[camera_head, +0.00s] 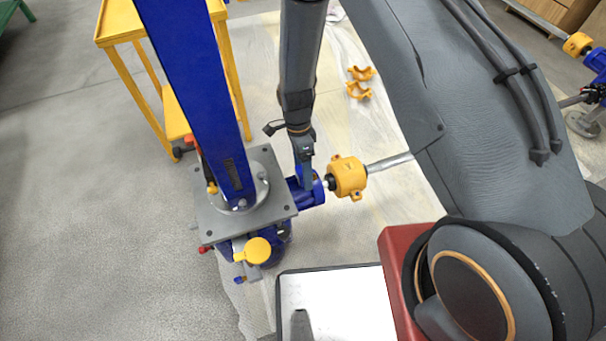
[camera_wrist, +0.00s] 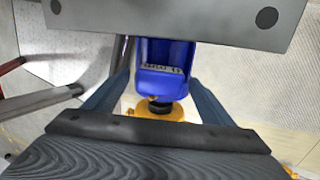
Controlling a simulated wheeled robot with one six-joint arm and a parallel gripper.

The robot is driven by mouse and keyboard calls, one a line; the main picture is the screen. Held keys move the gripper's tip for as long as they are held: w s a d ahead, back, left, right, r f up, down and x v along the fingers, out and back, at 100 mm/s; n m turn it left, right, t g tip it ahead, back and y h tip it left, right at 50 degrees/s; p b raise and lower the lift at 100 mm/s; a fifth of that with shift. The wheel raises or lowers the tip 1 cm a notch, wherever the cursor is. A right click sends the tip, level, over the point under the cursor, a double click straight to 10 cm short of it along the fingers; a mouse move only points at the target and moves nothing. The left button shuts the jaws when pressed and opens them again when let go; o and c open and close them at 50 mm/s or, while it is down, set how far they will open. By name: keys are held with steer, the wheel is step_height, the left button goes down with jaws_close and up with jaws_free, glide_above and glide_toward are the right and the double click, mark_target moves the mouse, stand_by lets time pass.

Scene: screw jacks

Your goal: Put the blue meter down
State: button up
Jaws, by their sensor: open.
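A blue body with a pale lettered label (camera_wrist: 163,72) shows between my fingers in the wrist view. I cannot tell whether it is the blue meter or part of the screw jack's blue housing. In the head view a blue part (camera_head: 316,194) sticks out from the jack's grey plate (camera_head: 272,172), just below my gripper (camera_head: 305,174). In the wrist view my gripper (camera_wrist: 158,82) is open, with one finger on each side of the blue body. Whether the fingers touch it is unclear. I see no separate meter clearly elsewhere.
A yellow coupling (camera_head: 348,177) on a steel shaft (camera_head: 388,163) sits right of the blue part. A tall blue column (camera_head: 203,100) rises from the plate. A yellow stand (camera_head: 123,25) is behind left.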

steer(key=shift+s+f, duration=0.1)
steer(key=shift+f, duration=0.15)
steer(key=c, duration=1.4)
steer(key=shift+r, duration=0.15)
